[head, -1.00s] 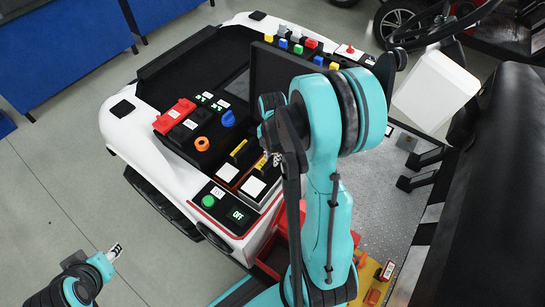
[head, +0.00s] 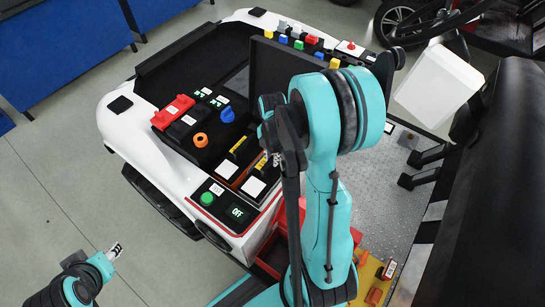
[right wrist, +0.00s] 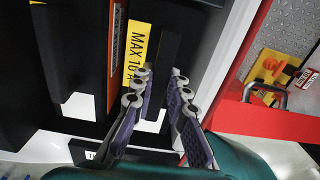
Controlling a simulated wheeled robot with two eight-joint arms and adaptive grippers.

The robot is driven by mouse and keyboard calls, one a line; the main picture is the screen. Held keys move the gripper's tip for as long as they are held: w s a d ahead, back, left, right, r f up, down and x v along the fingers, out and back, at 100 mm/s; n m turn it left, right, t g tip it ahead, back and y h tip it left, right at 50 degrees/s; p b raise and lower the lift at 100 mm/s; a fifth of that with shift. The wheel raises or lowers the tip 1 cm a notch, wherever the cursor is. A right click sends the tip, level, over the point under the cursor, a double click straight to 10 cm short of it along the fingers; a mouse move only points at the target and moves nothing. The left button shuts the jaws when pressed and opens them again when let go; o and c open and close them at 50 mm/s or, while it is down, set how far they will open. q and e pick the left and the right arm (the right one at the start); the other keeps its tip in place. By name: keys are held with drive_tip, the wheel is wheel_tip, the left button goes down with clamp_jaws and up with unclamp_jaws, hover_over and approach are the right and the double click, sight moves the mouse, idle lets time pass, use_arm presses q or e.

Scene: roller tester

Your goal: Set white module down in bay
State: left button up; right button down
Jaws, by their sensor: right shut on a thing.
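The module in my right gripper shows a white face plate (head: 253,187) and a dark upright grip with a yellow label. In the right wrist view, its white face (right wrist: 155,117) and the yellow "MAX 10 A" label (right wrist: 137,50) show beside the fingers. My right gripper (right wrist: 162,76) is shut on the dark grip; its fingertips (head: 274,157) are partly hidden by my arm in the head view. The module lies in or just over the bay at the panel's right edge; I cannot tell if it touches the floor. My left gripper (head: 115,251) is away at lower left, its jaws unclear.
A similar white-faced unit (head: 229,170) sits just left of the bay. A green button (head: 207,198) and an OFF display (head: 237,212) lie in front. An orange ring knob (head: 200,140), blue knob (head: 227,115) and red block (head: 172,112) are farther left. A red tray (right wrist: 265,120) is alongside.

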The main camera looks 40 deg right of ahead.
drive_tip(key=shift+f, duration=0.15)
drive_tip(key=c, duration=1.4)
unclamp_jaws()
wheel_tip(320, 180, up, 12)
drive_tip(key=shift+r, duration=0.1)
drive_tip(key=shift+s, duration=0.15)
